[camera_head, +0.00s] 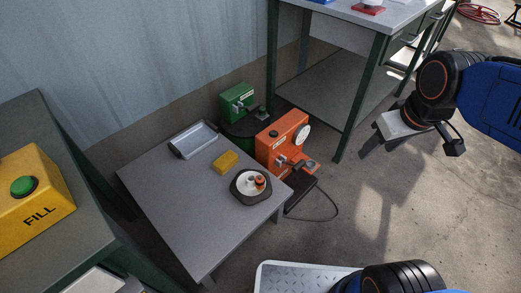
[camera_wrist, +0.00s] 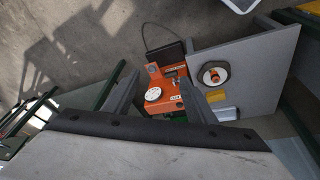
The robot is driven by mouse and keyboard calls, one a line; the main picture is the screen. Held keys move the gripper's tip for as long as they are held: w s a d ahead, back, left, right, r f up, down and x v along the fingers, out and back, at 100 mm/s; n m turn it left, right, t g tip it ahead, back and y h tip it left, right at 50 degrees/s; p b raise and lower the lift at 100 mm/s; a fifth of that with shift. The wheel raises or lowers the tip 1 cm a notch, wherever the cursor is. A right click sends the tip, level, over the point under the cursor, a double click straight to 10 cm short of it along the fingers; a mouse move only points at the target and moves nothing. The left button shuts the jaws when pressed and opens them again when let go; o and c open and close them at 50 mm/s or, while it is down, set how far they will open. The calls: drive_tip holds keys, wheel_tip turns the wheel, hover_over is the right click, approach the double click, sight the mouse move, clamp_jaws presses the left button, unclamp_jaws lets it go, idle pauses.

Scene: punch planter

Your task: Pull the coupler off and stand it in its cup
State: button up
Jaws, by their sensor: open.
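My gripper (camera_head: 376,147) is open and empty, in the air to the right of the low grey table. In the wrist view its two fingers (camera_wrist: 160,92) are spread, with the orange machine beyond and between them. The orange machine (camera_head: 277,139) stands on the floor at the table's far right side, with a grey fitting on its side and a white round dial. A dark round dish (camera_head: 240,196) on the table holds a white part and a small orange-and-black piece (camera_head: 260,182). I cannot tell which piece is the coupler or which is its cup.
The low grey table (camera_head: 185,228) also bears a yellow block (camera_head: 226,161) and a metal tray (camera_head: 194,139). A green machine (camera_head: 236,98) stands behind. A yellow FILL box (camera_head: 30,190) is at left, a green-legged workbench (camera_head: 395,18) at the back.

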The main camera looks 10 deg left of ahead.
drive_tip(key=w+a+f+n+g, duration=0.1)
drive_tip(key=w+a+f+n, duration=0.1)
drive_tip(key=w+a+n, duration=0.35)
drive_tip(key=n+g, duration=0.3)
drive_tip(key=n, duration=0.5)
hover_over(260, 179)
wheel_tip(260, 179, down, 14)
drive_tip(key=r, duration=0.1)
drive_tip(key=shift+h, duration=0.3)
wheel_tip(260, 179, down, 17)
drive_tip(key=shift+w+f, duration=0.1)
drive_tip(key=shift+c, duration=0.6)
clamp_jaws()
drive_tip(key=shift+r, duration=2.65)
